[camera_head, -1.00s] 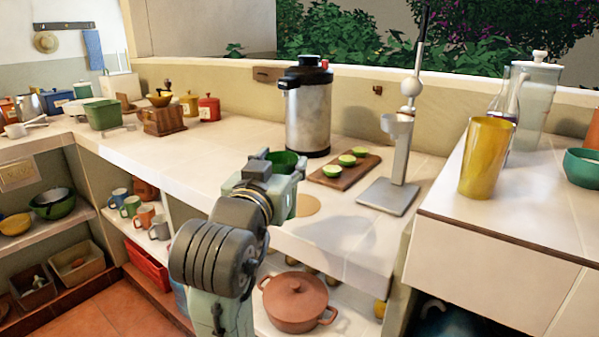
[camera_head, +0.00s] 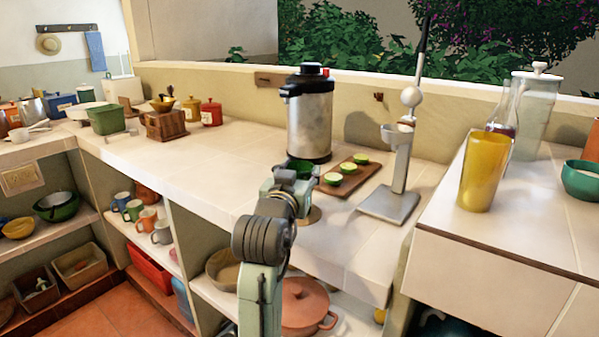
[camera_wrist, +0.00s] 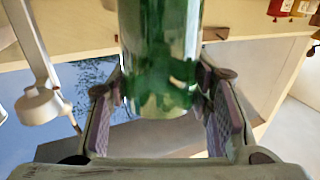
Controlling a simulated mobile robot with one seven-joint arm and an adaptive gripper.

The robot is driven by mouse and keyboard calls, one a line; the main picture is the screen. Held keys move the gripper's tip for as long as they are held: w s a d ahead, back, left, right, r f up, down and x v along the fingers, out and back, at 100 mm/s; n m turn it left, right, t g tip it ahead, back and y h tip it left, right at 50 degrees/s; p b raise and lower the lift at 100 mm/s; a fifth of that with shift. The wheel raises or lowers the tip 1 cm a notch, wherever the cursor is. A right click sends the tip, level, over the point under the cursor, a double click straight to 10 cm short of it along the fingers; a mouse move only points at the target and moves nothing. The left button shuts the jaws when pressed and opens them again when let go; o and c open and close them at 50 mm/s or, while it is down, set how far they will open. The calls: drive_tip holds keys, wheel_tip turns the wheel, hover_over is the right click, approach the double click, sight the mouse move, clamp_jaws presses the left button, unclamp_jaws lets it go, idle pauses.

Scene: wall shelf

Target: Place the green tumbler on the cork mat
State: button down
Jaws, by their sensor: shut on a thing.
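My gripper (camera_head: 290,180) is shut on the green tumbler (camera_head: 303,167), seen in the head view above the counter. Mostly the tumbler's green rim shows there; my gripper hides the rest. In the wrist view the translucent green tumbler (camera_wrist: 160,50) stands between the two finger pads (camera_wrist: 165,115). The round cork mat (camera_head: 314,215) lies near the counter's front edge. Only a sliver of it shows beside my gripper, which covers the rest. I cannot tell whether the tumbler touches the mat.
A steel airpot (camera_head: 310,115) stands just behind my gripper. A wooden board (camera_head: 350,180) with cut limes and a grey press (camera_head: 390,200) are to the right. A yellow tumbler (camera_head: 483,172) stands on the raised right counter.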

drive_tip(key=shift+f, duration=0.1)
drive_tip(key=shift+f, duration=0.1)
drive_tip(key=c, duration=0.8)
unclamp_jaws()
